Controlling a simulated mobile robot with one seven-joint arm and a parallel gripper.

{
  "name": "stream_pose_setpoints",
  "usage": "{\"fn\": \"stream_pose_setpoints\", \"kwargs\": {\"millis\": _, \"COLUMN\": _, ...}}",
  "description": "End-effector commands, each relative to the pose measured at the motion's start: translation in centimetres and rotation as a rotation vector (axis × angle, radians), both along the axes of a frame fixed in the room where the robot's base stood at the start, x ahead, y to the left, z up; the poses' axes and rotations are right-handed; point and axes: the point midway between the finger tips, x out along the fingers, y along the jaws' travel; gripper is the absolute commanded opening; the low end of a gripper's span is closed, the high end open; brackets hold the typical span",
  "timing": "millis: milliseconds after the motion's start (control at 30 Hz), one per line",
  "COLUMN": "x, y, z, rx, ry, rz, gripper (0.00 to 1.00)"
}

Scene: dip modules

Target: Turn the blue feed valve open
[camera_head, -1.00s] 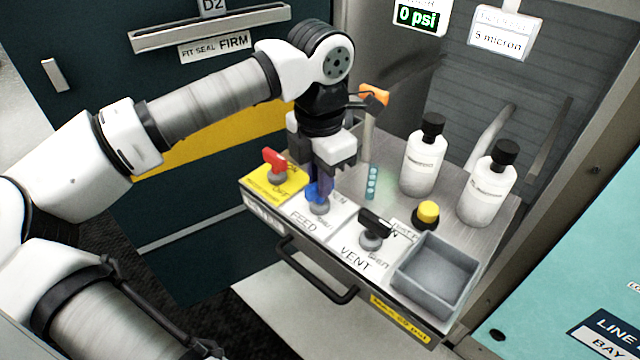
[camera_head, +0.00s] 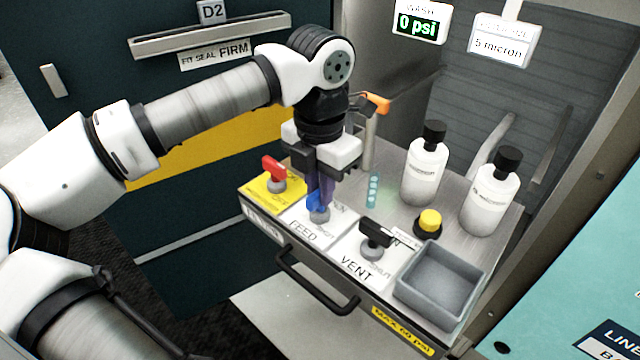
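The blue feed valve (camera_head: 314,203) stands on its grey round base on the white FEED plate (camera_head: 303,229), between the red and black valves. My gripper (camera_head: 321,190) points down right over the blue handle, its fingers at the handle's height. The fingers cover part of the handle. I cannot tell whether they are closed on it or just around it. "SHUT" is printed near the valve's base, and another word beside it is partly hidden by the fingers.
A red valve (camera_head: 274,170) on a yellow plate is close on the left. A black VENT valve (camera_head: 375,235), a yellow button (camera_head: 429,222) and a grey tray (camera_head: 398,284) are on the right. Two white bottles (camera_head: 425,172) (camera_head: 490,195) stand behind. The display (camera_head: 419,27) reads 0 psi.

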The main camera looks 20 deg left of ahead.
Motion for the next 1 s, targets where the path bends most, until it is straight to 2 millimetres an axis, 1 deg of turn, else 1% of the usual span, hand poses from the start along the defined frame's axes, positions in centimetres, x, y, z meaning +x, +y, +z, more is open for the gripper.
{"fn": "stream_pose_setpoints", "kwargs": {"millis": 33, "x": 0.0, "y": 0.0, "z": 0.0, "rx": 0.000, "ry": 0.001, "rz": 0.001, "gripper": 0.22}}
{"fn": "stream_pose_setpoints", "kwargs": {"millis": 133, "x": 0.0, "y": 0.0, "z": 0.0, "rx": 0.000, "ry": 0.000, "rz": 0.000, "gripper": 0.35}}
{"fn": "stream_pose_setpoints", "kwargs": {"millis": 167, "x": 0.0, "y": 0.0, "z": 0.0, "rx": 0.000, "ry": 0.000, "rz": 0.000, "gripper": 0.36}}
{"fn": "stream_pose_setpoints", "kwargs": {"millis": 433, "x": 0.0, "y": 0.0, "z": 0.0, "rx": 0.000, "ry": -0.001, "rz": -0.001, "gripper": 0.36}}
{"fn": "stream_pose_setpoints", "kwargs": {"millis": 567, "x": 0.0, "y": 0.0, "z": 0.6, "rx": 0.001, "ry": -0.001, "rz": -0.001, "gripper": 0.36}}
{"fn": "stream_pose_setpoints", "kwargs": {"millis": 667, "x": 0.0, "y": 0.0, "z": 1.6, "rx": 0.001, "ry": -0.001, "rz": -0.001, "gripper": 0.36}}
{"fn": "stream_pose_setpoints", "kwargs": {"millis": 767, "x": 0.0, "y": 0.0, "z": 3.1, "rx": 0.001, "ry": 0.000, "rz": -0.002, "gripper": 0.36}}
{"fn": "stream_pose_setpoints", "kwargs": {"millis": 867, "x": 0.0, "y": 0.0, "z": 4.9, "rx": 0.001, "ry": -0.001, "rz": -0.002, "gripper": 0.36}}
{"fn": "stream_pose_setpoints", "kwargs": {"millis": 1000, "x": 0.1, "y": 0.0, "z": 7.9, "rx": 0.000, "ry": -0.002, "rz": -0.001, "gripper": 0.36}}
